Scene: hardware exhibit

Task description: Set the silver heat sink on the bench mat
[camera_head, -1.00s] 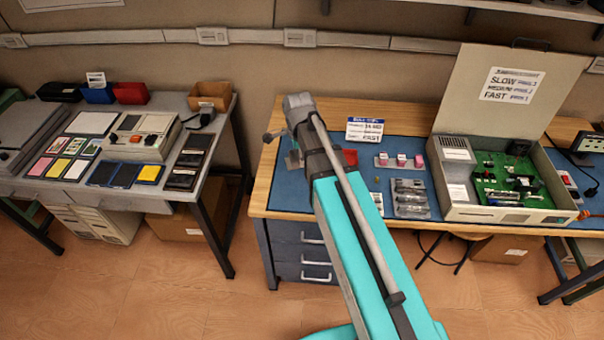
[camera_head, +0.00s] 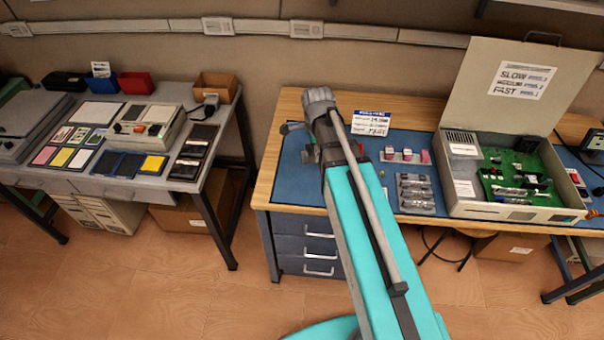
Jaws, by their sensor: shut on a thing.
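The blue bench mat (camera_head: 287,182) covers most of the wooden workbench at the right. My arm reaches up over its left part, with the wrist at the bench's back edge. My gripper (camera_head: 309,154) shows only as a dark bit left of the forearm, above the mat; its fingertips are mostly hidden. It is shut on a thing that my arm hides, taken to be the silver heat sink. No heat sink shows clearly elsewhere, and I cannot tell whether the held thing touches the mat.
A sign (camera_head: 371,122), small pink-and-white items (camera_head: 406,155) and a tray of metal parts (camera_head: 415,192) stand right of my arm. An open case with a green board (camera_head: 520,175) is further right. The mat's left front is clear. A grey table (camera_head: 222,150) stands left.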

